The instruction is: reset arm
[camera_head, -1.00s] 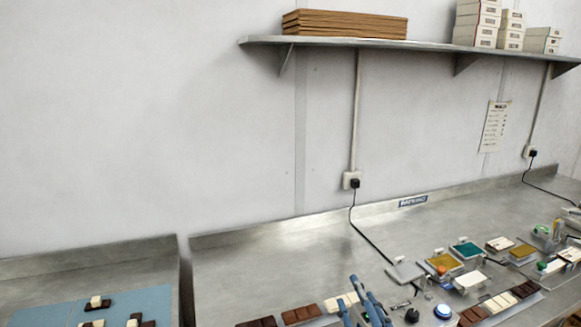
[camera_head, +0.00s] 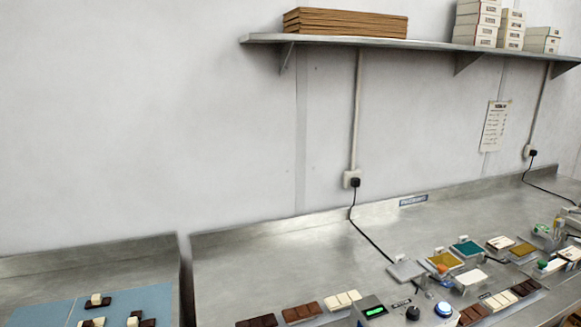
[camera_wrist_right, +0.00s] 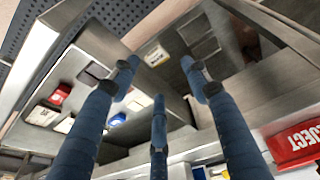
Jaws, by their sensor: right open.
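My right gripper (camera_wrist_right: 160,78) shows in the right wrist view with its blue fingers spread apart and nothing between them. Past the fingertips is a grey metal surface, some distance away. My right gripper is out of the head view. My left gripper is in neither view.
A steel bench holds a control box with a green display (camera_head: 374,311), a blue button (camera_head: 443,310), chocolate pieces (camera_head: 302,313) and small trays (camera_head: 467,248). A blue mat (camera_head: 60,314) lies left. A shelf (camera_head: 420,45) hangs above. A red REJECT sign (camera_wrist_right: 295,143) shows in the wrist view.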

